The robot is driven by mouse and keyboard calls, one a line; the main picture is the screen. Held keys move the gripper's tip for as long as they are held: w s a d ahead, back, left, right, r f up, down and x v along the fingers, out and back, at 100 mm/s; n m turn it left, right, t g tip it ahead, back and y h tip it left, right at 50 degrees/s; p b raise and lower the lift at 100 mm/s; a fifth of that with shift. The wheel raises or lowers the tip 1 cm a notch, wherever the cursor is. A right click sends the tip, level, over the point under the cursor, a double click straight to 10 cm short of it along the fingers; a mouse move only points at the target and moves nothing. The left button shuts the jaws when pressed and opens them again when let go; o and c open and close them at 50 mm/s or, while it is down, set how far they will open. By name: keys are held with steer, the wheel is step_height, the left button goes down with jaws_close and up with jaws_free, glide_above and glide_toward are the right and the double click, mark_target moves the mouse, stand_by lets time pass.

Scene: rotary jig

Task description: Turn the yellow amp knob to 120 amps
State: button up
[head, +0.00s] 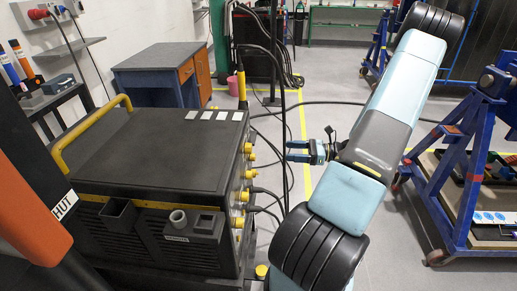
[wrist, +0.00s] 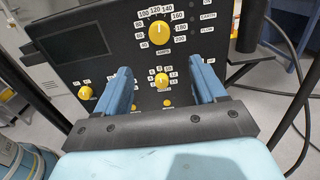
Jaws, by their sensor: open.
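The yellow amp knob (wrist: 160,33) is at the top middle of the black front panel in the wrist view, ringed by number labels from 40 to 200. Its pointer is too small to read with certainty. My gripper (wrist: 161,68) is open and empty, its blue fingers spread left and right. The amp knob appears beyond and above the gap between them, untouched. In the head view, my gripper (head: 291,151) points left at the black machine (head: 160,150), a short distance from its panel. The yellow knobs show there only edge-on.
In the wrist view, a smaller yellow knob (wrist: 161,80) shows between my fingers and another (wrist: 85,93) lies left. Cables hang from the machine's lower panel connectors. A blue wheeled frame (head: 460,160) stands right of my arm.

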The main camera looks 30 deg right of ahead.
mark_target(249, 148)
steer(key=x, duration=1.3)
steer(key=shift+a, duration=0.35)
steer(key=shift+w, duration=0.15)
steer(key=shift+c, duration=0.5)
steer(key=c, duration=1)
steer(key=shift+o, duration=0.2)
steer(key=shift+n, duration=1)
steer(key=o, duration=1.1)
steer(key=shift+c, duration=0.2)
steer(key=shift+d, duration=0.1)
